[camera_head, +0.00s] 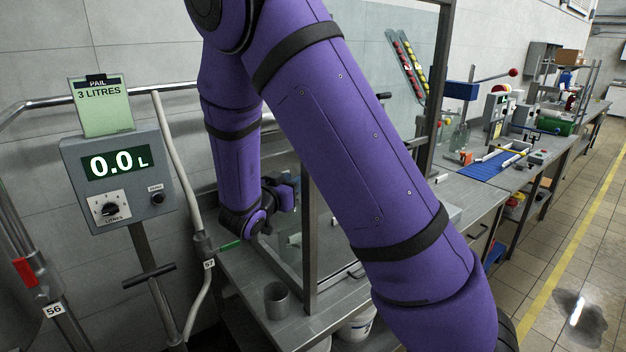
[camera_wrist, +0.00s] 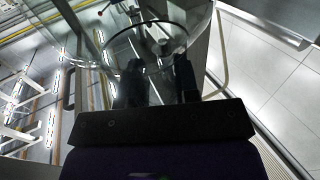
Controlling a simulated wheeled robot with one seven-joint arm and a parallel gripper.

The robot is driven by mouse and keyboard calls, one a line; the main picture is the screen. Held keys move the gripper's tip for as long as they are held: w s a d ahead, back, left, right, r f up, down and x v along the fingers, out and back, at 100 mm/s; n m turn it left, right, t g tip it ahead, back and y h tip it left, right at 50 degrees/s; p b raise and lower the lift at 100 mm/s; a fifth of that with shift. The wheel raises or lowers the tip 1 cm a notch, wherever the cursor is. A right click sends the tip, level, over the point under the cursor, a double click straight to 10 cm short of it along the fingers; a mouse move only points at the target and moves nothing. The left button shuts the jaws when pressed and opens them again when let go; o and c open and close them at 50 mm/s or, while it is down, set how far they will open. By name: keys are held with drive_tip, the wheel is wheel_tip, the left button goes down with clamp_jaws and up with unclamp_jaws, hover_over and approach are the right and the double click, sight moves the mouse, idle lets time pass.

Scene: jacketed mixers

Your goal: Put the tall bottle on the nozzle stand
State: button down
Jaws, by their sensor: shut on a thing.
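In the wrist view my gripper (camera_wrist: 159,76) has its two dark fingers on either side of a clear glass vessel (camera_wrist: 150,40) with a round edge. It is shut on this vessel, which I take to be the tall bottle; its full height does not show. In the head view my purple arm reaches over and down behind a framed glass panel on the left bench. The wrist is low there, but the fingers and the bottle are hidden or too unclear to make out. I cannot pick out the nozzle stand in either view.
A grey cup (camera_head: 277,300) stands on the near metal bench (camera_head: 240,290). A control box (camera_head: 118,180) reading 0.0 L stands at left, beside a rail and hoses. A dark post (camera_head: 309,240) stands close to my wrist. Glass bottles (camera_head: 458,137) and a blue mat (camera_head: 490,168) are farther right.

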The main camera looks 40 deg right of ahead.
drive_tip(key=w+d+f, duration=0.1)
drive_tip(key=w+d, duration=0.1)
drive_tip(key=d, duration=0.3)
drive_tip(key=w+d+f, duration=0.2)
drive_tip(key=d, duration=0.3)
drive_tip(key=shift+w+f, duration=0.25)
drive_tip(key=shift+w, duration=0.1)
idle(0.3)
drive_tip(key=c, duration=0.9)
unclamp_jaws()
drive_tip(key=shift+f, duration=0.15)
drive_tip(key=shift+o, duration=0.2)
hover_over(290, 223)
drive_tip(key=w+d, duration=0.2)
drive_tip(key=w, duration=0.1)
